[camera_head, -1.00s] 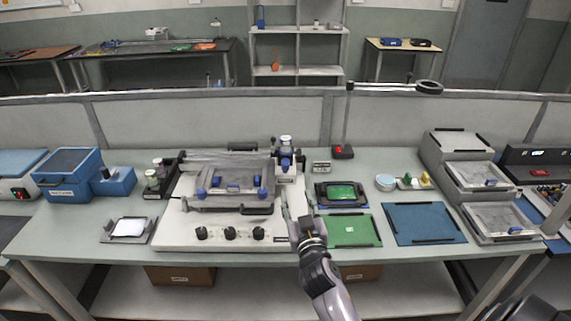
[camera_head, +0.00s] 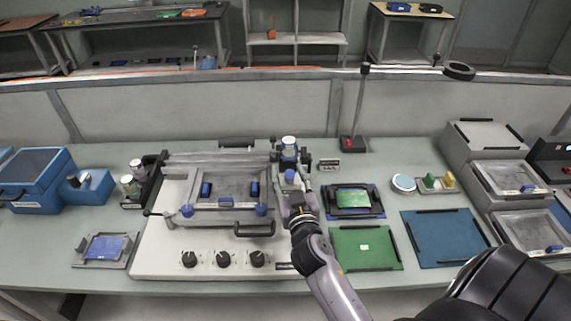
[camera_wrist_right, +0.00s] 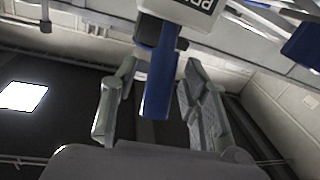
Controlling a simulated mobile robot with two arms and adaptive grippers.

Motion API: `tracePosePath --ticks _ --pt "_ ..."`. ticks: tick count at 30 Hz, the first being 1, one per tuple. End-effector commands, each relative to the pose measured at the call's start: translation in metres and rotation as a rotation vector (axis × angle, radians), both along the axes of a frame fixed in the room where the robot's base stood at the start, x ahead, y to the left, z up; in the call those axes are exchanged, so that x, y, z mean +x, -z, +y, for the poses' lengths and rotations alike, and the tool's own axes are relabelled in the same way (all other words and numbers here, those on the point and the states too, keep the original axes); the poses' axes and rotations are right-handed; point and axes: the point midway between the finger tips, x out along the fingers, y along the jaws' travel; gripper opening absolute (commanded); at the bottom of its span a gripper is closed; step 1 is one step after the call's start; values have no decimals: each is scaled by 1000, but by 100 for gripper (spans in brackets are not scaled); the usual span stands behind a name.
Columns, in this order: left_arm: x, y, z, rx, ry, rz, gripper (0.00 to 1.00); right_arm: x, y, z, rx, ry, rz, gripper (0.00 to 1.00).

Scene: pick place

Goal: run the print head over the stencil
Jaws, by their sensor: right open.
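The stencil printer (camera_head: 160,225) stands on the bench, its framed grey stencil (camera_head: 228,184) lying on top with blue clamps. The print head (camera_head: 289,154), white and blue, is at the stencil's back right corner. My right gripper (camera_head: 291,192) is just in front of and below it. In the right wrist view, the open fingers (camera_wrist_right: 159,70) stand on either side of the head's blue handle (camera_wrist_right: 157,92), with gaps visible; contact is not clear. A white block with dark lettering (camera_wrist_right: 190,8) is above the handle. My left gripper is not in view.
A black bar handle (camera_head: 254,230) and several black knobs (camera_head: 223,259) are at the printer's front. A green board in a black holder (camera_head: 352,198), a green mat (camera_head: 365,249) and a blue mat (camera_head: 444,239) lie to the right. A lamp post (camera_head: 358,112) rises behind.

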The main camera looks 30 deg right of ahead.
Motion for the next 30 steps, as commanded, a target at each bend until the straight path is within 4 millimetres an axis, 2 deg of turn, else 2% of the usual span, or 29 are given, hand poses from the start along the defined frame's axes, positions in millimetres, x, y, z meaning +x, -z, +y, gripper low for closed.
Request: tracePosePath --ticks 11,27,30 --pt "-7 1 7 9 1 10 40 -1 0 0 0 1 1 40" --pt "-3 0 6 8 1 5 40 -1 0 0 -1 1 1 4" --pt "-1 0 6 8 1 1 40 -1 0 0 -1 1 1 0"
